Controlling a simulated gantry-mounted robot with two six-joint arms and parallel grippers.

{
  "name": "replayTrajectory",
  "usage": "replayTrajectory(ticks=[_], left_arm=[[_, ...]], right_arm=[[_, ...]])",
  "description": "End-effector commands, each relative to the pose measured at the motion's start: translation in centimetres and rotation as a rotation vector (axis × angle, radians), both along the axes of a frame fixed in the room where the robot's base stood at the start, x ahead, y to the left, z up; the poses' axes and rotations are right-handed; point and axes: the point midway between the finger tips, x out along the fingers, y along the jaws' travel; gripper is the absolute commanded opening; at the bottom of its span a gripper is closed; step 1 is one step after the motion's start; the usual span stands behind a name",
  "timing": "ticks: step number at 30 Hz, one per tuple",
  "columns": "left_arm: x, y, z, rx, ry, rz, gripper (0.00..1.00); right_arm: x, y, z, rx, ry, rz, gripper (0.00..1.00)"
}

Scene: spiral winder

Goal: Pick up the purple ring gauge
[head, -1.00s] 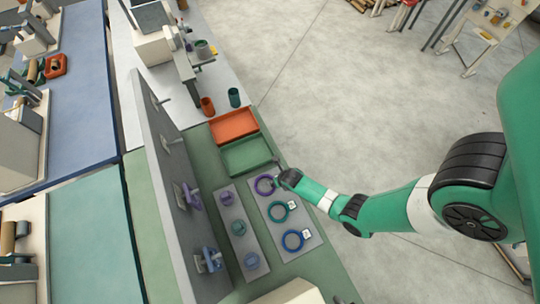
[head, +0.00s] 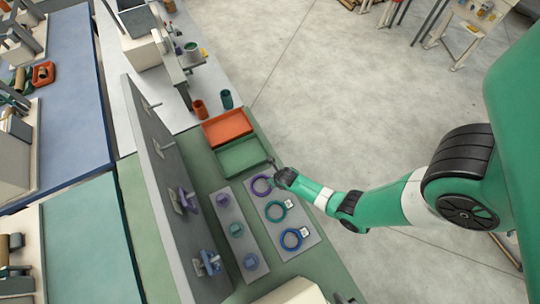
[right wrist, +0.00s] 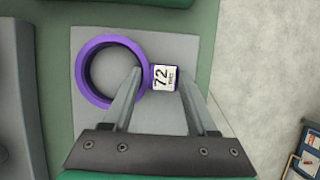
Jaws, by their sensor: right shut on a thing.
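The purple ring gauge (right wrist: 88,88) is at the top of the grey board in the right wrist view, with a white label block marked 72 (right wrist: 163,78) on its right side. My right gripper (right wrist: 160,75) has its fingers on either side of that block and is shut on it. In the head view the purple ring gauge (head: 262,187) lies at the far end of the board, with my right gripper (head: 279,180) at its right edge. I cannot tell whether it is lifted. My left gripper is not in view.
A teal ring (head: 274,211) and a blue ring (head: 291,239) lie on the same grey board (head: 300,252). A second board (head: 236,242) with plugs is to its left. Green (head: 243,157) and orange (head: 229,127) trays stand beyond. An upright grey panel (head: 155,160) is at left.

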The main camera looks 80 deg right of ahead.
Motion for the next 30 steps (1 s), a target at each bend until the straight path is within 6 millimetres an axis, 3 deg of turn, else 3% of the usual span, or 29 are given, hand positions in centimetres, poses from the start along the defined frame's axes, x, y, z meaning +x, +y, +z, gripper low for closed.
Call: replayTrajectory(ticks=[5, 8, 11, 15, 22, 30], left_arm=[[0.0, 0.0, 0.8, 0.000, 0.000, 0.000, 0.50], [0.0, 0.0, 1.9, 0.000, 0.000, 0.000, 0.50], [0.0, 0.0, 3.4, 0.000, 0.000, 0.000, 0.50], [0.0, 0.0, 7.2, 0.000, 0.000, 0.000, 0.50], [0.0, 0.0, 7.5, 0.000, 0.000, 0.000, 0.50], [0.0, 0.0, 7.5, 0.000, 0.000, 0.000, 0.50]], right_arm=[[0.1, 0.0, 1.4, -0.002, -0.003, 0.000, 0.00], [0.1, 0.0, 3.4, -0.002, -0.004, -0.001, 0.00], [-1.5, 0.7, 5.7, 0.000, -0.001, -0.001, 0.00], [-4.6, 2.1, 10.3, 0.001, 0.001, 0.000, 0.00], [-10.2, 4.7, 11.8, 0.001, 0.001, 0.000, 0.00], [-12.7, 5.8, 13.0, 0.000, -0.002, -0.001, 0.00]])
